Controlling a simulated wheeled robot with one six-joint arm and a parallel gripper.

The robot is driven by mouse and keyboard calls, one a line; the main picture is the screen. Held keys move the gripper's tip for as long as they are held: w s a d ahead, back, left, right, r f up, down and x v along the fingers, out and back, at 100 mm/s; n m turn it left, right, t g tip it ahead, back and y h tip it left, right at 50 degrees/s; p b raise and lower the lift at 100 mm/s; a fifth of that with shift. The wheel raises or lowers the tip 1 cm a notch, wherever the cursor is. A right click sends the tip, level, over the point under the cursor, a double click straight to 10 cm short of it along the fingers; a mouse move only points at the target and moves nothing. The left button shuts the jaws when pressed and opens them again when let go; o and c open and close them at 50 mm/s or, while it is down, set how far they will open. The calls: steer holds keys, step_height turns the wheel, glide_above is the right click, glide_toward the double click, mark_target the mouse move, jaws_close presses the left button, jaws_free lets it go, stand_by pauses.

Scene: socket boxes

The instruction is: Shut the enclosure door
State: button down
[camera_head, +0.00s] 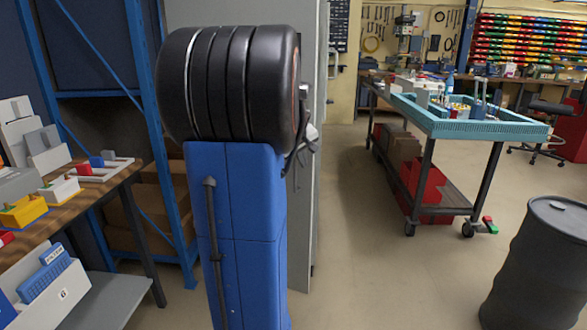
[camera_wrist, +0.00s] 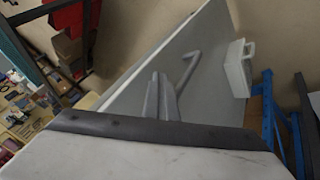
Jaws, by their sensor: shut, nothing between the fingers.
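The enclosure is a tall grey cabinet, and its grey side or door panel (camera_head: 304,230) shows in the head view behind a large blue and black body that hides much of it. In the wrist view a flat grey panel (camera_wrist: 135,82), which looks like the door, runs diagonally upward, with a bent grey lever (camera_wrist: 190,66) and a pale box-shaped fitting (camera_wrist: 239,68) on it. My gripper (camera_wrist: 163,82) is shut and empty, its fingers in front of the panel close to the lever. I cannot tell whether they touch, or how far the door is open.
A wooden bench (camera_head: 110,185) with socket boxes stands at left beside a blue rack (camera_head: 147,110). A teal-topped cart (camera_head: 470,128) stands back right, and a dark drum (camera_head: 540,265) front right. The floor between the cabinet and drum is clear.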

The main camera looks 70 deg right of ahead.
steer(key=w+d, duration=0.1)
steer(key=d, duration=1.2)
steer(key=shift+w, duration=0.2)
steer(key=shift+r, duration=0.1)
